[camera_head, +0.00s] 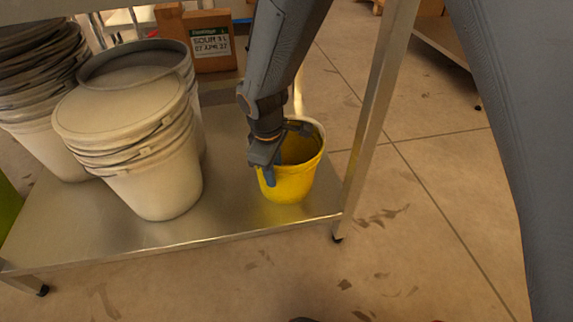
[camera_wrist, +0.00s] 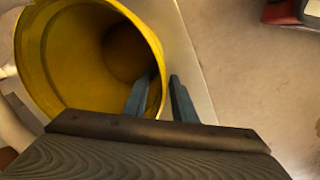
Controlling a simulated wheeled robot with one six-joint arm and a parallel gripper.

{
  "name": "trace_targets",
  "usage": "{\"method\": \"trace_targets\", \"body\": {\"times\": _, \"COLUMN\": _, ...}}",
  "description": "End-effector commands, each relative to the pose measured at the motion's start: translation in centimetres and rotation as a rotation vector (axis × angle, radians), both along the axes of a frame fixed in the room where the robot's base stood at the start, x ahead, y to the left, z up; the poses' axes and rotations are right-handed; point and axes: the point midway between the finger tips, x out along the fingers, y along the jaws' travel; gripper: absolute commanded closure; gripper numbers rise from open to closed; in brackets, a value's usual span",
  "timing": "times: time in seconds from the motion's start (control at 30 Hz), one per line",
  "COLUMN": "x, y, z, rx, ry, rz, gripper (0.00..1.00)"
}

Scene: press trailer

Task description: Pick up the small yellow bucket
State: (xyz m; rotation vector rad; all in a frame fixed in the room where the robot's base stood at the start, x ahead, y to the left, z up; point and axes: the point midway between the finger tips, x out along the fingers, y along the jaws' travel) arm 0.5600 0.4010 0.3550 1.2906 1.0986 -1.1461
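The small yellow bucket (camera_head: 290,184) stands upright on the metal lower shelf, near its right end. Its open mouth fills the left of the wrist view (camera_wrist: 40,60). My gripper (camera_head: 270,172) is at the near left side of the bucket's rim. In the wrist view my gripper (camera_wrist: 162,88) straddles the wall, with one finger inside the bucket and the other outside. A gap shows between the outer finger and the wall, so the fingers look open. The inner finger is mostly hidden in the head view.
White lidded buckets (camera_head: 150,178) stand left of the yellow bucket on the shelf (camera_head: 235,215). A brown box (camera_head: 212,60) is behind. A metal table leg (camera_head: 372,120) rises close to the right of the yellow bucket. The floor (camera_head: 450,210) to the right is open.

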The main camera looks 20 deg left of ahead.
Motion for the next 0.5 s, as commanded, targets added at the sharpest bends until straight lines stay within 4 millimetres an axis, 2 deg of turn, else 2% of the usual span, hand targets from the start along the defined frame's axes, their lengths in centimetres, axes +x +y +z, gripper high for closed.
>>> {"method": "trace_targets", "body": {"times": 0.17, "x": 0.2, "y": -0.1, "z": -1.4, "rx": -0.001, "ry": 0.001, "rz": 0.0, "gripper": 0.76}}
{"method": "trace_targets", "body": {"times": 0.5, "x": 0.7, "y": -0.1, "z": -5.8, "rx": -0.001, "ry": 0.002, "rz": -0.002, "gripper": 0.76}}
